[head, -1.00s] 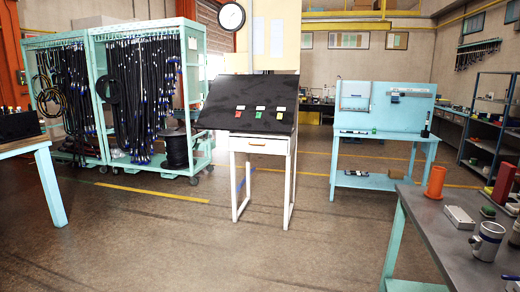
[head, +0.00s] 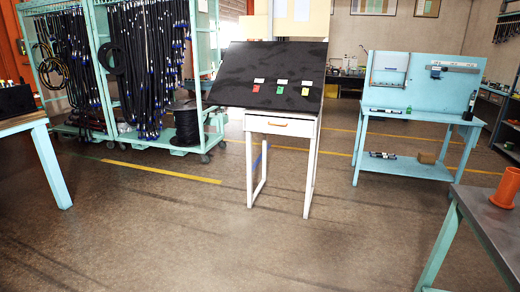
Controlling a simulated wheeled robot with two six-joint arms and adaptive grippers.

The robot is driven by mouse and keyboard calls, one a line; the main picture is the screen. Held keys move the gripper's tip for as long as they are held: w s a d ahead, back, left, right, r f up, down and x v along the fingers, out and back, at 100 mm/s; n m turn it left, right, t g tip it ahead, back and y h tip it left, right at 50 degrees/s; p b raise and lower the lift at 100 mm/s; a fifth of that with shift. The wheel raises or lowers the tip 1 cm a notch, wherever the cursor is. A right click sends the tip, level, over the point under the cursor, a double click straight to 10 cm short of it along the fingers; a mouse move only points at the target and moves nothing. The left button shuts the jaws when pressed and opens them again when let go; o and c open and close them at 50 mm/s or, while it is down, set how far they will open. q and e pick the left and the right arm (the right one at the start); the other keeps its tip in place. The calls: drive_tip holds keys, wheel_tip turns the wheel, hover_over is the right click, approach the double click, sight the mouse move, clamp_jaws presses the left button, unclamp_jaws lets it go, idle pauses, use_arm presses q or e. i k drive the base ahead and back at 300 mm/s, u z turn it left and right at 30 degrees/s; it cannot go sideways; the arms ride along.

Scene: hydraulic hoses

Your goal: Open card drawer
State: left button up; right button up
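The card drawer (head: 268,125) is a white drawer front with a yellow-orange handle (head: 277,122). It sits under the slanted black board of a white-legged stand (head: 308,178), a little right of the middle of the head view. The drawer looks shut, flush with its frame. On the black board (head: 236,72) are red, green and yellow cards (head: 280,88) with white labels above them. Neither of my grippers is in view.
Open floor (head: 210,245) lies in front of the stand. A turquoise-legged table (head: 50,165) is at the left and a grey-topped bench (head: 485,215) at the lower right. Hose racks (head: 92,75) stand behind left; a blue workbench (head: 405,168) stands behind right.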

sight(282, 120)
drive_tip(key=z, duration=0.55)
drive_tip(key=i, duration=2.7)
drive_tip(key=z, duration=0.25)
drive_tip(key=i, duration=1.45)
drive_tip(key=u, duration=0.05)
